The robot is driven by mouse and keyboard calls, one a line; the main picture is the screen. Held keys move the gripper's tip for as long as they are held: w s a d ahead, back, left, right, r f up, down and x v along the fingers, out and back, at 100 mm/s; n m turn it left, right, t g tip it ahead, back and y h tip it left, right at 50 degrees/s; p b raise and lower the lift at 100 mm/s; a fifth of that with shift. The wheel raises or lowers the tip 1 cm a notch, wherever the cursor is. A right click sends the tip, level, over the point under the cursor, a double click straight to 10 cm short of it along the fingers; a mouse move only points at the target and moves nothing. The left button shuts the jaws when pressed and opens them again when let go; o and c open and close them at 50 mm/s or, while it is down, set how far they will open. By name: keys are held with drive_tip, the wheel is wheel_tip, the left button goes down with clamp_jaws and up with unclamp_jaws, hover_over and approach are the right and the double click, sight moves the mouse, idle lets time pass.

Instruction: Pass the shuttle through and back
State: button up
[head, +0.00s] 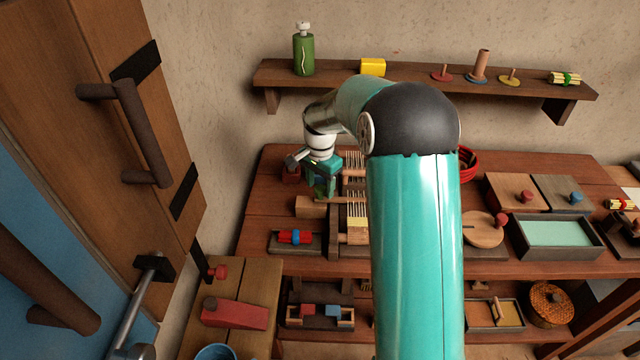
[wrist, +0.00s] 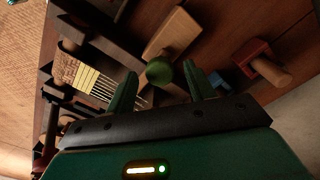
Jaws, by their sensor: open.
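A small loom (head: 352,235) with pale warp threads stands on the wooden table; its threads also show in the wrist view (wrist: 85,78). A pale wooden piece (head: 308,207), which may be the shuttle, lies at the loom's left side. In the wrist view the pale wooden piece (wrist: 180,33) lies close to a round green knob (wrist: 160,72); I cannot tell whether they are joined. My gripper (wrist: 161,76) is open, with its green fingers on either side of the knob as seen from the wrist. Contact cannot be told. In the head view my gripper (head: 321,190) is above the loom's left side.
A red block with a wooden peg (wrist: 262,63) is close to the right of my fingers. A shelf (head: 425,84) runs along the wall behind. A wooden door (head: 95,110) is at left.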

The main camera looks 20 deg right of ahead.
wheel_tip(320, 180, up, 14)
drive_tip(key=shift+f, duration=0.15)
idle(0.3)
